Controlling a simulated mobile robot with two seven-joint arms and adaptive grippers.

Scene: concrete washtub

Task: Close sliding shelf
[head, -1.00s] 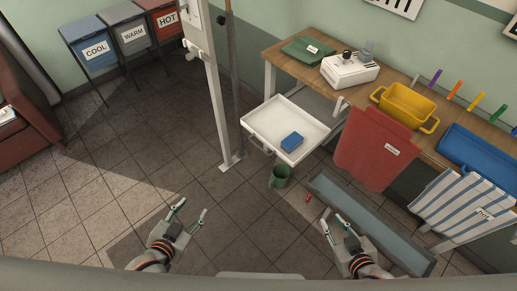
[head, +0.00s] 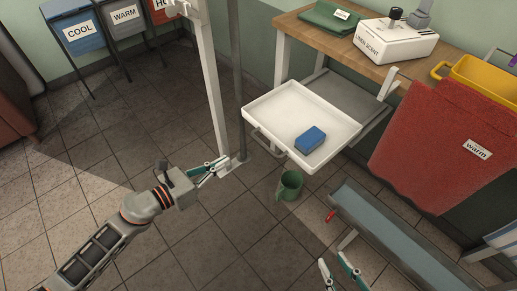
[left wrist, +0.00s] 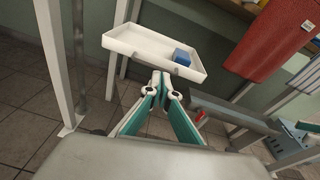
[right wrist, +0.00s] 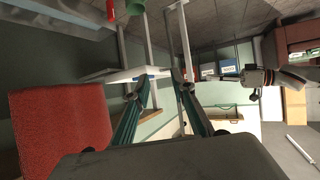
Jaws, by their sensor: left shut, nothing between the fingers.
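The sliding shelf (head: 262,105) is a white tray with a raised rim and a front handle (head: 268,143), pulled out from under the wooden table. A blue block (head: 310,139) lies in it, near its front right. The shelf also shows ahead in the left wrist view (left wrist: 140,42). My left gripper (head: 226,162) is shut and empty, apart from the shelf, to the left of and in front of its handle. My right gripper (head: 336,263) is open and empty at the bottom of the head view, mostly cut off. It also shows open in the right wrist view (right wrist: 168,75).
A pale upright post (head: 213,95) stands left of the shelf. A green mug (head: 289,185) is on the floor below it. A red towel (head: 430,140) hangs at the right above a long grey trough (head: 400,235). The tiled floor at left is clear.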

